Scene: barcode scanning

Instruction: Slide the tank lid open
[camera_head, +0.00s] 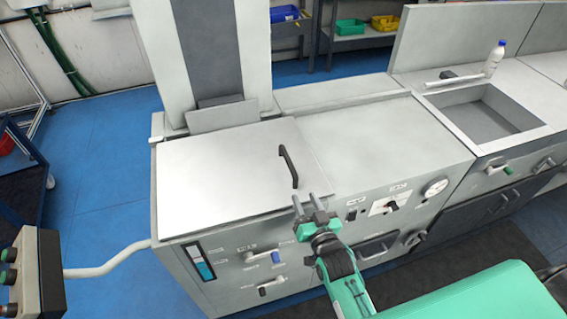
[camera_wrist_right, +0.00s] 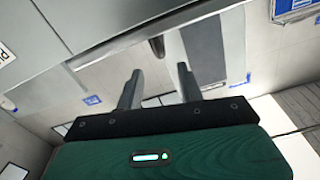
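The tank lid (camera_head: 225,175) is a flat light-grey metal plate lying over the left part of the machine top. Its black bar handle (camera_head: 288,167) stands near the lid's right edge. My right gripper (camera_head: 312,199) is open and empty, just in front of the handle's near end and apart from it, near the machine's front edge. In the right wrist view its two fingers (camera_wrist_right: 160,82) are spread with nothing between them. A dark rounded piece (camera_wrist_right: 157,46) beyond the fingertips may be the handle; I cannot tell. My left gripper is out of view.
A bare grey top (camera_head: 385,135) lies right of the lid. Farther right are an open sink (camera_head: 487,117) and a white bottle with a blue cap (camera_head: 494,58). A tall column (camera_head: 210,50) rises behind the lid. A control box (camera_head: 38,272) stands at lower left.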

